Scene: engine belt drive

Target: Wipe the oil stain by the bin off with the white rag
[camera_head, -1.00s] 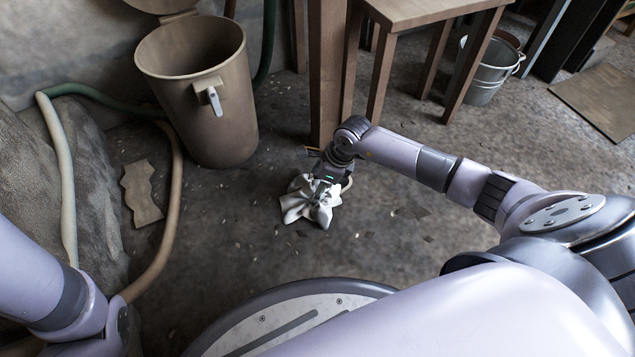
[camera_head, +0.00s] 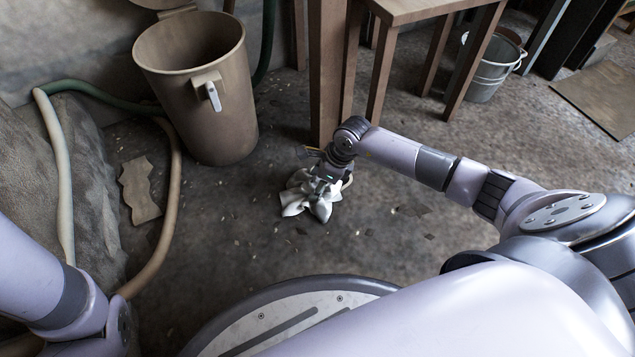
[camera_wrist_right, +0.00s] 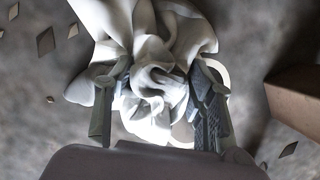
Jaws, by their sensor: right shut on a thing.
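The white rag (camera_head: 312,196) is bunched at the floor beneath my right gripper (camera_head: 327,180), to the right of the bin. In the right wrist view my right gripper (camera_wrist_right: 155,110) has its two fingers on either side of the crumpled rag (camera_wrist_right: 150,35) and is shut on it. The brown bin (camera_head: 200,110) stands upright at the upper left with its mouth open. I cannot make out an oil stain; the rag and gripper may cover it. My left gripper is out of view; only part of my left arm shows at the lower left.
A wooden table (camera_head: 410,10) stands close behind my right gripper, with a metal bucket (camera_head: 490,70) beyond it. Hoses (camera_head: 170,200) and a flat torn piece (camera_head: 140,190) lie left on the floor. The floor between bin and rag is mostly clear, with small flakes.

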